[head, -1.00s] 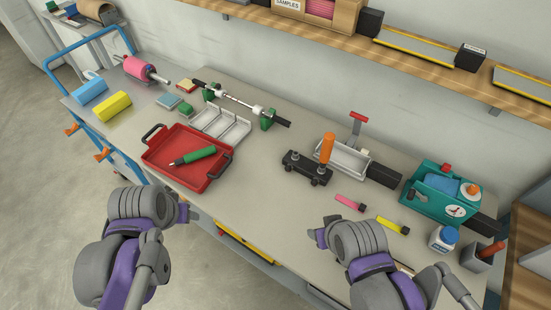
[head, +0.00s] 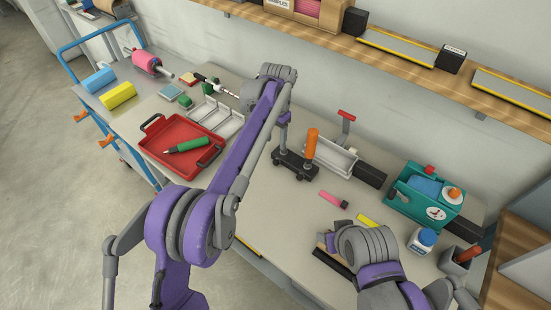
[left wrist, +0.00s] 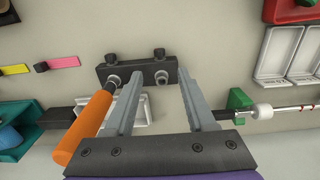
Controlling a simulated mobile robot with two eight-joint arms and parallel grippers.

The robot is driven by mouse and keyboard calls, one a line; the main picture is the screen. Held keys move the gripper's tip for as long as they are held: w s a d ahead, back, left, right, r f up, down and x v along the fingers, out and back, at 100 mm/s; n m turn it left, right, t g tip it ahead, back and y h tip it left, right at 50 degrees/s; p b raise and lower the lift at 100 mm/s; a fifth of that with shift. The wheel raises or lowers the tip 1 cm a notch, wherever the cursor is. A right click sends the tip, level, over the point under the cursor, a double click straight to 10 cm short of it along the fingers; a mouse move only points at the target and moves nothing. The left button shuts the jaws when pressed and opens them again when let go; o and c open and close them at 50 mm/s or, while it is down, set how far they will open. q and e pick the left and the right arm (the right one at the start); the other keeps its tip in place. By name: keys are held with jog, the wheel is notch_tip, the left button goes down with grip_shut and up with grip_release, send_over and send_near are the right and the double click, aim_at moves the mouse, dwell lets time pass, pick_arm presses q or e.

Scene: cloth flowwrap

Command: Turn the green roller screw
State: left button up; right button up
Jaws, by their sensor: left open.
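My left gripper (head: 283,120) is open and empty, pointing down above the black block (head: 295,166). I cannot make out a green screw clearly. My right gripper (head: 326,241) is over the front edge, its jaws unclear.
A red tray (head: 152,126) holds a green-handled tool (head: 187,146). A white divided tray (head: 230,124) is partly behind my left arm. A pink marker (head: 333,199), a teal box (head: 440,213) and a bottle (head: 421,241) are at right. A wooden shelf (head: 330,42) runs behind.

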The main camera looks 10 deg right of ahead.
aim_at(276, 161)
pick_arm(q)
notch_tip(276, 161, down, 10)
jog(key=shift+f, duration=0.25)
dwell(0.3)
grip_shut()
